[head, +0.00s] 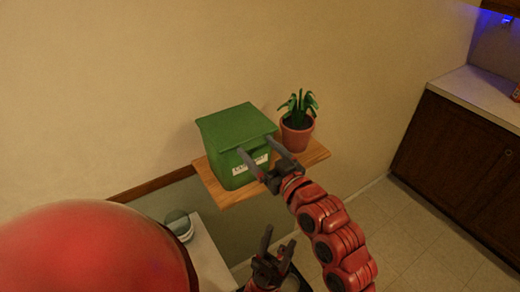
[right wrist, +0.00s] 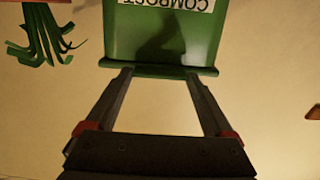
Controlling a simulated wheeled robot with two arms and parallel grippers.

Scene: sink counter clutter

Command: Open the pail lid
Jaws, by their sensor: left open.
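The green pail (head: 236,170), with a white label on its front, stands on a wooden shelf on the wall. Its green lid (head: 237,125) is down over the top. In the right wrist view the pail (right wrist: 165,45) appears upside down with a "COMPOST" label, and the lid's rim (right wrist: 158,71) lies at the fingertips. My right gripper (head: 256,146) is open at the pail's front, just below the lid's front edge; it also shows in the right wrist view (right wrist: 159,76). I cannot tell whether the fingers touch the lid. My left gripper (head: 278,238) is open and empty, lower down.
A potted plant (head: 297,133) stands right beside the pail on the wooden shelf (head: 216,190); its leaves (right wrist: 42,35) show in the right wrist view. A glass-like round thing (head: 178,224) sits on a white surface lower left. A dark cabinet (head: 455,165) stands at the right.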

